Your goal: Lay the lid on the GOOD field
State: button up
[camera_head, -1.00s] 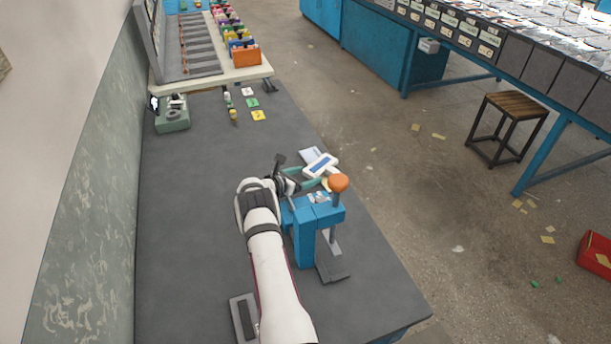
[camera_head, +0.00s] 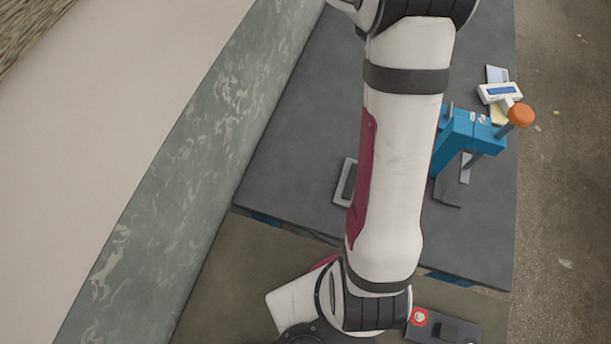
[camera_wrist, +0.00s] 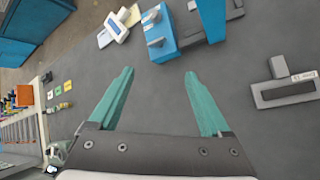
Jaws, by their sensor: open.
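My gripper (camera_wrist: 160,75) shows in the wrist view with its two green fingers wide apart and nothing between them. Below it is bare grey bench top. I cannot make out for certain which thing is the lid, nor read a GOOD field in either view. Small coloured cards, including a green one (camera_wrist: 57,92), lie at the left of the wrist view, well away from my fingers. A grey flat piece with a dark bar (camera_wrist: 287,92) and a small label lies at the right. In the head view my gripper is out of the picture.
A blue press (camera_wrist: 153,35) stands just beyond my fingertips; in the head view it has an orange knob (camera_head: 521,115). A white device with a blue screen (camera_wrist: 117,27) lies beside it. Coloured boxes (camera_wrist: 24,96) stand at far left. The middle of the bench (camera_wrist: 235,110) is clear.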

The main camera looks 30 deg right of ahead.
jog(key=s+a+r+m+t+y, duration=0.1)
jog(key=s+a+m+y, duration=0.2)
jog(key=a, duration=0.8)
jog(key=s+a+r+m+t+y, duration=0.1)
jog(key=s+a+m+y, duration=0.2)
jog(key=s+a, duration=0.5)
jog(key=s+a+r+m+t+y, duration=0.1)
jog(key=s+a+m+y, duration=0.2)
jog(key=a, duration=1.1)
jog(key=s, duration=0.3)
jog(key=shift+s+a, duration=0.25)
jog(key=shift+a, duration=0.15)
